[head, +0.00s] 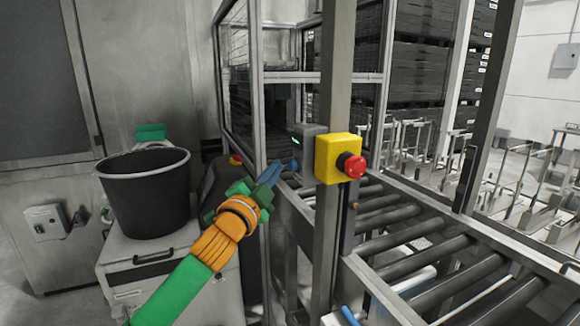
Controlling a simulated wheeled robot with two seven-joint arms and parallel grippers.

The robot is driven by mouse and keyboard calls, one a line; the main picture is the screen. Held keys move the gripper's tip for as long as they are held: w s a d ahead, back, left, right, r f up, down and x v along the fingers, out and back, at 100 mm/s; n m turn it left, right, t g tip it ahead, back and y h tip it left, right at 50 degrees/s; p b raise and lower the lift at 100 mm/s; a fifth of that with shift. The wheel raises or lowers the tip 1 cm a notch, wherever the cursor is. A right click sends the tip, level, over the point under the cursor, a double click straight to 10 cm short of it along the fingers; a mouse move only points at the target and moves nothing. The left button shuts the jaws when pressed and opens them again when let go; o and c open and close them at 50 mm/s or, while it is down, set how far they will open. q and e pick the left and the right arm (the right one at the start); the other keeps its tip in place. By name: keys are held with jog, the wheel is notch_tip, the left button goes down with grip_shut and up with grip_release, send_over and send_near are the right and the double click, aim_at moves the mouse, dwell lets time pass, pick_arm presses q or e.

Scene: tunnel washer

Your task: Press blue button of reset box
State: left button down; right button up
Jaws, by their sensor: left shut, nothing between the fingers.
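The reset box (309,146) is a grey box mounted beside the metal post, left of a yellow box. A small green light shows on its left face. A small blue spot low on that face looks like the blue button (293,164). My left gripper (277,168) comes in from the lower left, with its blue fingers shut and empty. The fingertips appear very close to the blue button; I cannot tell whether they touch it.
A yellow box with a red emergency button (355,167) sits on the post just right of the reset box. A roller conveyor (420,246) runs to the right. A black bin (150,195) stands on a white cabinet at left. Metal framing and glass panels rise behind.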

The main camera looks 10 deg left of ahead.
pick_arm(q)
jog(key=shift+d, duration=0.1)
jog(key=shift+w+d, duration=0.25)
jog(key=shift+d, duration=0.05)
jog(key=shift+w+d, duration=0.25)
jog(key=shift+d, duration=0.15)
dwell(0.9)
dwell(0.3)
jog(key=shift+s+a+p, duration=0.5)
jog(key=shift+a, duration=0.2)
jog(key=shift+a, duration=0.1)
jog(key=s+a, duration=0.1)
jog(key=a, duration=0.1)
jog(key=s+a+p, duration=0.1)
jog(key=a, duration=0.1)
jog(key=shift+s, duration=0.4)
